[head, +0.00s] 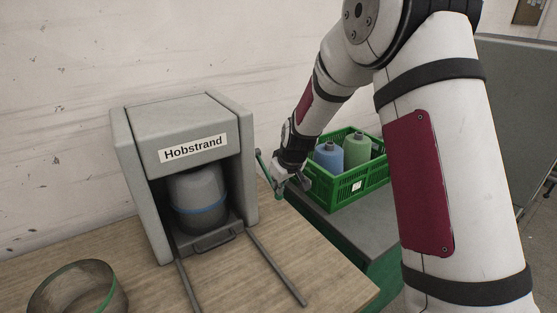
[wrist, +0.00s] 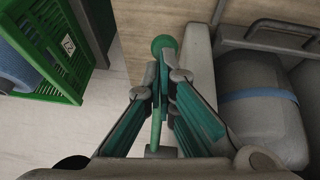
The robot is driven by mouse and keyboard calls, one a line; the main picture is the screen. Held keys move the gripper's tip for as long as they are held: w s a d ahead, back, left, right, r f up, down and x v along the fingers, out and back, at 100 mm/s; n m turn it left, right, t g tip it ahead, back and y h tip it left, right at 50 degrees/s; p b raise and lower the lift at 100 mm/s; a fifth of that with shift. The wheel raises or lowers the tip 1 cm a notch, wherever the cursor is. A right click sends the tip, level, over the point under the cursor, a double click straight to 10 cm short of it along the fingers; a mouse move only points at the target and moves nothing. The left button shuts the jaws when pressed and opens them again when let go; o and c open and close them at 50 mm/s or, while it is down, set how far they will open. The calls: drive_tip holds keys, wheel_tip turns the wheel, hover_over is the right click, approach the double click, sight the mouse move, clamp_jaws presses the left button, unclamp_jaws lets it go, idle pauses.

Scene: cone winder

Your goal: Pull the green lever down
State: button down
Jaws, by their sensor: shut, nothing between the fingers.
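The green lever (head: 263,168) is on the right side of the grey Hobstrand machine (head: 190,124). It slants down to the right in the head view. In the wrist view its round green knob (wrist: 165,44) shows just beyond the fingertips, and part of its thin rod shows between the finger linkages. My gripper (head: 281,185) is beside the lever, on the machine's right side. In the wrist view my gripper (wrist: 167,78) has its fingertips close together, with nothing held. The fingers overlap the lever in this view, so I cannot tell whether they touch it.
A grey cone container (head: 196,193) with a blue band sits inside the machine. A green crate (head: 347,186) with blue and green cones stands to the right on a grey surface. A round ring-shaped container (head: 80,290) is at the front left. Two rails run across the wooden table (head: 225,285).

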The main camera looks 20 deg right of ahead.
drive_tip(key=shift+f, duration=0.3)
drive_tip(key=shift+r, duration=0.1)
drive_tip(key=r, duration=0.1)
drive_tip(key=r+p, duration=0.1)
drive_tip(key=r, duration=0.2)
drive_tip(key=shift+s+a+r, duration=0.15)
drive_tip(key=shift+s+r, duration=0.15)
drive_tip(key=shift+r, duration=0.1)
drive_tip(key=s+d+r, duration=0.1)
drive_tip(key=s+r, duration=0.5)
drive_tip(key=shift+s+d, duration=0.15)
drive_tip(key=shift+s, duration=0.1)
idle(0.4)
drive_tip(key=s+a+r+m, duration=0.1)
drive_tip(key=s+r+m, duration=0.1)
drive_tip(key=s+r, duration=1)
drive_tip(key=s+m, duration=0.2)
drive_tip(key=s, duration=1.6)
drive_tip(key=shift+h, duration=0.4)
